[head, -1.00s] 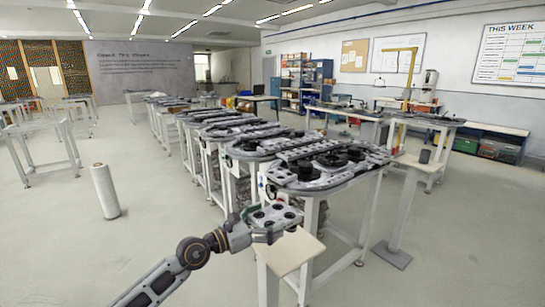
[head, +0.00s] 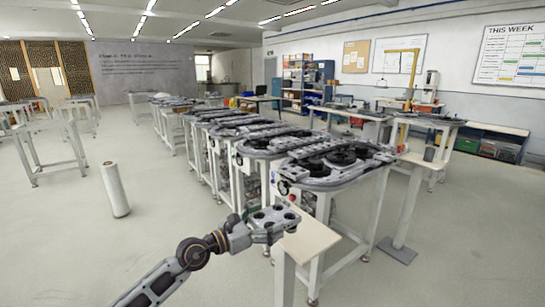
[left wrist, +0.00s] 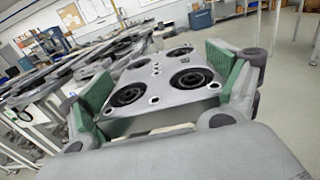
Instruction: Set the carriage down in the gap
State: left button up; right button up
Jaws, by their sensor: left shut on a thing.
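The carriage (head: 275,219) is a grey plate with black round wheels, held level in front of me. My left gripper (head: 258,226) is shut on it, low in the middle of the head view. In the left wrist view the carriage (left wrist: 165,82) sits between two green finger pads of the left gripper (left wrist: 160,92). The nearest ring track (head: 320,183) stands on a white frame just beyond and to the right, with other carriages (head: 345,157) on it. The carriage is apart from the track. I cannot make out the gap. My right gripper is not in view.
A pale stand top (head: 305,240) lies just right of the carriage, before the track. More tracks (head: 220,122) run back in a row. A white cylinder (head: 115,190) stands on the floor at left, with open floor around it. A post with a flat foot (head: 397,250) stands right.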

pick_arm(q)
jog(key=shift+a+r, duration=0.15)
jog(key=shift+a, duration=0.3)
jog(key=shift+w+a+f, duration=0.25)
jog(key=shift+a+f, duration=0.15)
jog(key=shift+a, duration=0.1)
jog(key=shift+a+f, duration=0.1)
jog(key=shift+a, duration=0.2)
jog(key=a+f+n+t+y, duration=0.2)
jog(key=a+f, duration=0.2)
jog(key=a, duration=0.7)
jog(key=shift+a+f+t+y, duration=0.15)
jog(key=shift+f+t+y, duration=0.15)
jog(key=shift+t, duration=0.1)
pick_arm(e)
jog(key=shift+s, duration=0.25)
pick_arm(q)
jog(key=shift+s+f+n, duration=0.1)
jog(key=shift+s+n, duration=0.1)
jog(key=shift+n, duration=0.1)
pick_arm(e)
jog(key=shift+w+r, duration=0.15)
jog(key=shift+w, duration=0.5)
pick_arm(q)
jog(key=shift+s+d+t, duration=0.1)
jog(key=shift+d+t, duration=0.1)
jog(key=shift+t, duration=0.1)
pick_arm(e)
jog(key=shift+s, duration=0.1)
